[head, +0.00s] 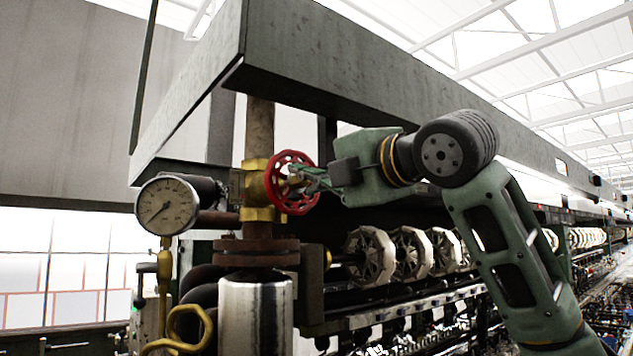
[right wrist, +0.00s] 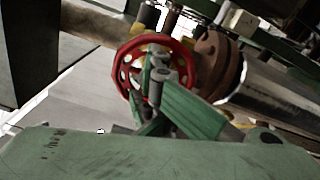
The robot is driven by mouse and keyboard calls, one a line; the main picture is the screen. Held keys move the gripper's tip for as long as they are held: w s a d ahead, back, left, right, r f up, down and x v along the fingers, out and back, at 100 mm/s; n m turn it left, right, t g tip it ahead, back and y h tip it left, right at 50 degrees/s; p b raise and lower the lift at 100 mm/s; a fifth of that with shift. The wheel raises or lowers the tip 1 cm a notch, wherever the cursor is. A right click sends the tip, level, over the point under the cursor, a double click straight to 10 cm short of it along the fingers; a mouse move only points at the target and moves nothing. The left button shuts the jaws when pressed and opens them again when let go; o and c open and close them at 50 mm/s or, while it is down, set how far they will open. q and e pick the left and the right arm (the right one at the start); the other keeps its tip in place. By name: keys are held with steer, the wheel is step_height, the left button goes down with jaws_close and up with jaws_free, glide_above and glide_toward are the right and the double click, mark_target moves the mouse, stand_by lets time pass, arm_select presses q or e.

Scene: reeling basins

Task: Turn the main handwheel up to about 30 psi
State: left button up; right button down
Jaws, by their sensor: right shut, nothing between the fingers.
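The red handwheel (head: 291,183) is mounted on a brass valve body (head: 257,189) on the vertical pipe. My right gripper (head: 297,177) comes in from the right, with its fingertips at the wheel's middle. In the right wrist view the red handwheel (right wrist: 128,62) shows behind the green fingers of my right gripper (right wrist: 155,60). The fingers are shut with nothing between them; whether they touch the wheel I cannot tell. The round pressure gauge (head: 167,205) is left of the valve, its needle pointing to the lower left; the numbers are too small to read. My left gripper is out of view.
A dark beam (head: 370,70) runs above my right arm. A rusty flange (head: 256,252) and a shiny cylinder (head: 255,310) stand below the valve. Several reels (head: 370,256) line the machine behind. Curved brass tubing (head: 190,325) is at the lower left.

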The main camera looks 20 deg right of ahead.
steer(key=a+n, duration=0.2)
steer(key=n, duration=0.1)
steer(key=shift+s+r, duration=0.2)
steer(key=shift+s, duration=0.15)
steer(key=shift+a+n, duration=0.1)
steer(key=shift+n, duration=1.4)
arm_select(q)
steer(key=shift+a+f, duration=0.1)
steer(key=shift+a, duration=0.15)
arm_select(e)
steer(key=shift+w+d+n, duration=0.15)
steer(key=shift+d+n, duration=0.35)
steer(key=shift+n, duration=0.4)
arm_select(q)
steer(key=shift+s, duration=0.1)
arm_select(e)
steer(key=c, duration=2.5)
jaws_free()
steer(key=shift+c, duration=0.2)
